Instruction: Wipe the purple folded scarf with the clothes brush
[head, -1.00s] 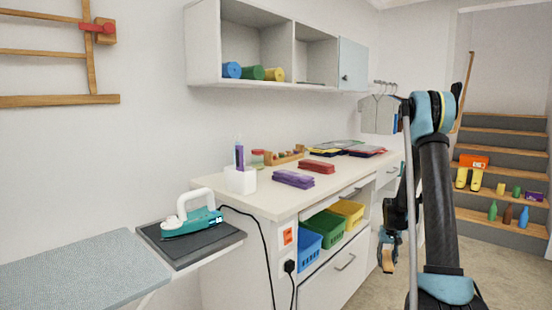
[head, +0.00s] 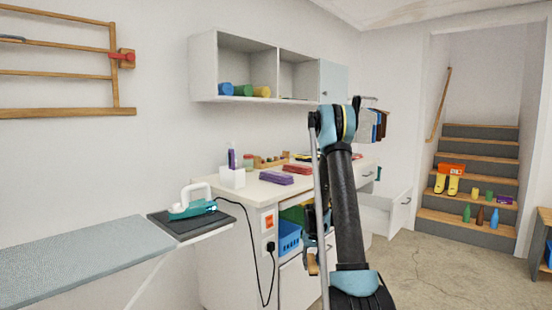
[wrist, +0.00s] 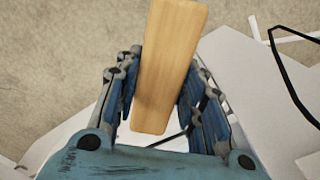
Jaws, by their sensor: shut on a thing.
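The purple folded scarf (head: 276,178) lies flat on the white counter (head: 248,191), near its front edge, in the head view. My gripper (wrist: 160,95) is shut on a plain wooden piece, which looks like the back of the clothes brush (wrist: 168,60). Its bristles are not visible. In the head view the brush (head: 313,265) hangs low in front of the counter, below the scarf and apart from it, partly behind my arm.
A red folded cloth (head: 297,170) lies behind the scarf. A white holder (head: 232,178) stands to its left. An iron (head: 192,203) with a black cord rests on the ironing board's end. A drawer (head: 392,208) stands open at the right.

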